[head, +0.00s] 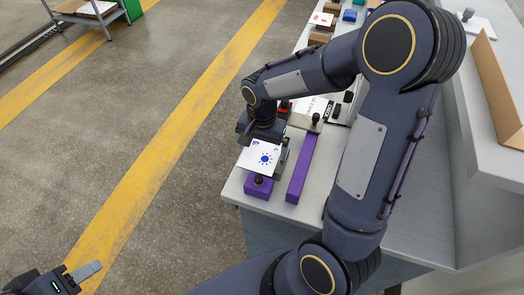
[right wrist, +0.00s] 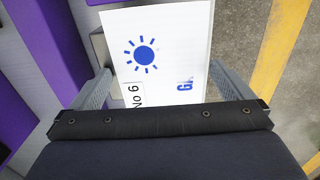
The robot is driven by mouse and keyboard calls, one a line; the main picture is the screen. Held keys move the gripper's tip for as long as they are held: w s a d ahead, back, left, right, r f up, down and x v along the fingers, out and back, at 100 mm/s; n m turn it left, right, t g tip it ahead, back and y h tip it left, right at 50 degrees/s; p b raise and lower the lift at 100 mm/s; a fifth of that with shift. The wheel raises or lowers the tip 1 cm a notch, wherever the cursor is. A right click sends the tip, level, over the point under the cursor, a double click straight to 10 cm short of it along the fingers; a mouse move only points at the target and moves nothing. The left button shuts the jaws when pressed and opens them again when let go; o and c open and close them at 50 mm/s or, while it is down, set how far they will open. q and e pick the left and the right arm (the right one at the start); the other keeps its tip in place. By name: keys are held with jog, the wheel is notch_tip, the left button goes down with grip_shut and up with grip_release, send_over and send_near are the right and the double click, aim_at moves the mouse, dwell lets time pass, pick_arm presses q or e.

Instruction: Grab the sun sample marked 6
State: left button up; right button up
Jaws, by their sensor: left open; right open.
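The sun sample is a white card (head: 258,157) with a blue sun print, above a purple block (head: 257,187) at the table's near corner. In the right wrist view the sample (right wrist: 170,50) shows its blue sun and a "No 6" label. My right gripper (right wrist: 160,72) is open, with one finger on each side of the card and gaps to its edges. In the head view the right gripper (head: 263,153) is partly hidden by the card and my wrist. My left gripper (head: 84,272) is open and empty at the lower left, over the floor.
A long purple bar (head: 302,168) lies just right of the sample. A grey device with dark knobs (head: 318,108) stands behind it. More small blocks and cards line the table (head: 395,225) farther back. Open floor (head: 120,130) with yellow lines lies to the left.

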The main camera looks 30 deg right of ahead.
jog(key=c, duration=0.8)
jog(key=shift+o, duration=0.2)
